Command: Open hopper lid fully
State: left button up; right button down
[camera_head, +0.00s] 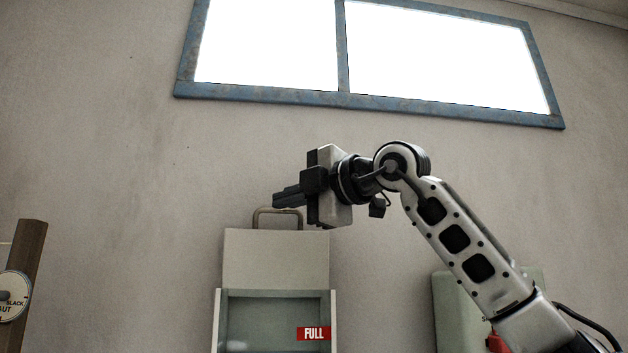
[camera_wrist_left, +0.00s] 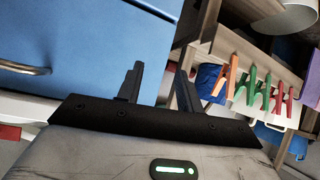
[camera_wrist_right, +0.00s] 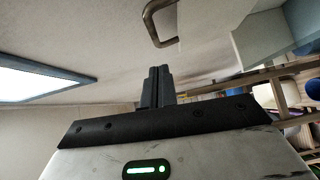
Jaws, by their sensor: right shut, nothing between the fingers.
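The hopper (camera_head: 219,315) stands against the wall at the lower middle of the head view, its lower part cut off by the frame. Its pale lid (camera_head: 275,258) shows as a flat panel above the glassy front, with a bent metal handle (camera_head: 277,211) on its top edge. My right gripper (camera_head: 276,200) is shut and empty, beside the handle. In the right wrist view its fingers (camera_wrist_right: 157,84) are together, and the handle (camera_wrist_right: 152,22) lies outside them. My left gripper (camera_wrist_left: 158,84) is open and empty, seen only in its wrist view.
A red FULL label (camera_head: 314,334) is on the hopper front. A blue-framed window (camera_head: 345,50) is high on the wall. A wooden post with a dial (camera_head: 14,296) is at far left. A blue drawer front (camera_wrist_left: 80,50) and several coloured pegs (camera_wrist_left: 250,85) are near my left gripper.

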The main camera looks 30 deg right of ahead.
aim_at(272, 209)
jog(key=w+d, duration=0.1)
jog(key=w+p, duration=0.1)
jog(key=shift+w+d, duration=0.35)
jog(key=shift+d, duration=0.05)
pick_arm(q)
jog(key=shift+s+a+f, duration=0.1)
jog(key=shift+s+a, duration=0.05)
jog(key=shift+a, duration=0.05)
pick_arm(e)
jog(key=shift+w+f, duration=0.1)
jog(key=shift+w, duration=0.05)
